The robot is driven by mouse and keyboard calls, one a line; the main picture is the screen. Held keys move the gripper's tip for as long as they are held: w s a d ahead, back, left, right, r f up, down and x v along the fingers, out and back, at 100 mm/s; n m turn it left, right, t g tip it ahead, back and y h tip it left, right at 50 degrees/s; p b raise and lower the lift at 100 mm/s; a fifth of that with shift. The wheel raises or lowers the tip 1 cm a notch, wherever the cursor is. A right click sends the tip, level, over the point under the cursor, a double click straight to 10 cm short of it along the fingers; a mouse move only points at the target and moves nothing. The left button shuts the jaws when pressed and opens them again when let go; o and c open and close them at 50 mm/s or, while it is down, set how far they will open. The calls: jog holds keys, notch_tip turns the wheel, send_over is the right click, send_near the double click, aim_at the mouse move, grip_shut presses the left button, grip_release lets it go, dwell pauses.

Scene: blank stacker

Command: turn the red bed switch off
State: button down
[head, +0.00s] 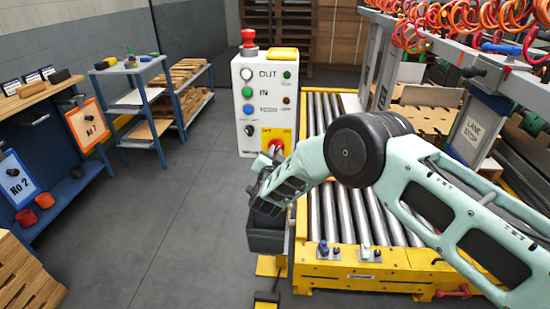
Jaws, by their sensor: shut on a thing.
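The red bed switch (275,144) sits on a yellow plate (267,133) low on the white control box (245,110). Only its top shows above my gripper, so I cannot read which way it is turned. My arm reaches in from the right, and my dark gripper (272,165) is at the lower front of the box, shut on the switch. The fingertips and their contact with the switch are mostly hidden behind the wrist.
A red button (248,37) tops the box, with several coloured buttons on its face. A roller conveyor (325,215) with a yellow frame (350,268) lies to the right. A blue bench (150,95) stands left. Grey floor (175,220) between is clear.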

jog(key=shift+s+f+n+b, duration=0.1)
jog(key=shift+n+b, duration=1.45)
jog(key=shift+n, duration=2.3)
jog(key=shift+f+n+b, duration=0.1)
jog(key=shift+n+b, duration=1.4)
jog(key=shift+n, duration=2.35)
jog(key=c, duration=1.4)
grip_release()
jog(key=shift+r, duration=0.1)
jog(key=s+b, duration=0.2)
jog(key=s, duration=1.5)
jog(key=shift+s+a, duration=0.2)
jog(key=shift+a, duration=0.05)
